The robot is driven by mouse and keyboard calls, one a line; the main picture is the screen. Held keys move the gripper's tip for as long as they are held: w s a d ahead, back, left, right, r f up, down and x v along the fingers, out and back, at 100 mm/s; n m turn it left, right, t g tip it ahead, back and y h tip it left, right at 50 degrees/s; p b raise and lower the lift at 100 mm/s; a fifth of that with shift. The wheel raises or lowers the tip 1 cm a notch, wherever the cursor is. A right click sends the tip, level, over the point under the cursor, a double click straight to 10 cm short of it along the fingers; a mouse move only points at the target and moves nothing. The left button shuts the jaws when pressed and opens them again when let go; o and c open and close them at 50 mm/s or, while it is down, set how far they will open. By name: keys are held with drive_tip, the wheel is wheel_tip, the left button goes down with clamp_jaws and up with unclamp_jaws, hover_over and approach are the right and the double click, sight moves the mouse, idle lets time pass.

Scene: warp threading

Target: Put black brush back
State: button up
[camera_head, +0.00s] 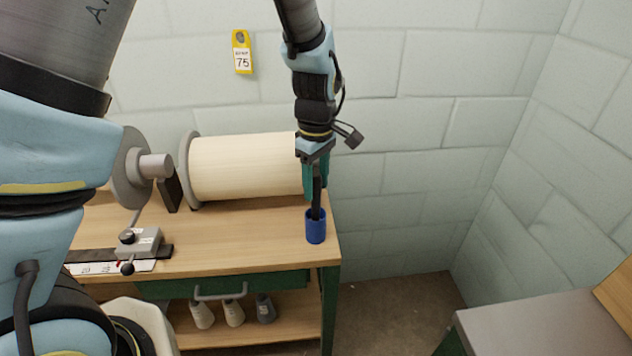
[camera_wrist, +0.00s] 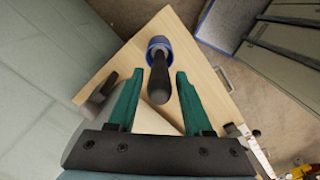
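The black brush (camera_head: 317,206) stands upright with its lower end in a small blue cup (camera_head: 316,232) near the right front corner of the wooden workbench. In the wrist view, the brush's dark handle (camera_wrist: 158,72) points toward the camera and the blue rim of the cup (camera_wrist: 151,50) shows around its base. My gripper (camera_head: 316,190) is above the cup, pointing down. Its teal fingers (camera_wrist: 159,77) are apart, one on each side of the handle's upper end, with a visible gap on both sides.
A cream warp roll (camera_head: 245,166) with a grey flange lies behind and left of the cup. A grey clamp and ruler (camera_head: 110,267) sit at the bench's left. Several cones (camera_head: 234,313) stand on the lower shelf. A grey-topped table (camera_head: 540,328) is at right.

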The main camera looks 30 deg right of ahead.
drive_tip(key=shift+o, duration=0.7)
wheel_tip(320, 180, up, 12)
drive_tip(key=shift+r+b, duration=0.2)
drive_tip(key=shift+b, duration=1)
drive_tip(key=w+a+f+m, duration=0.1)
drive_tip(key=w+a, duration=0.6)
drive_tip(key=a, duration=0.4)
drive_tip(key=a+f+m, duration=0.2)
drive_tip(key=a, duration=1.1)
drive_tip(key=a+f+m+t, duration=0.1)
drive_tip(key=a+f, duration=0.1)
drive_tip(key=a, duration=1.1)
drive_tip(key=shift+a+m+t, duration=0.3)
drive_tip(key=shift+a+m, duration=0.05)
drive_tip(key=shift+m, duration=0.05)
drive_tip(key=shift+o, duration=0.4)
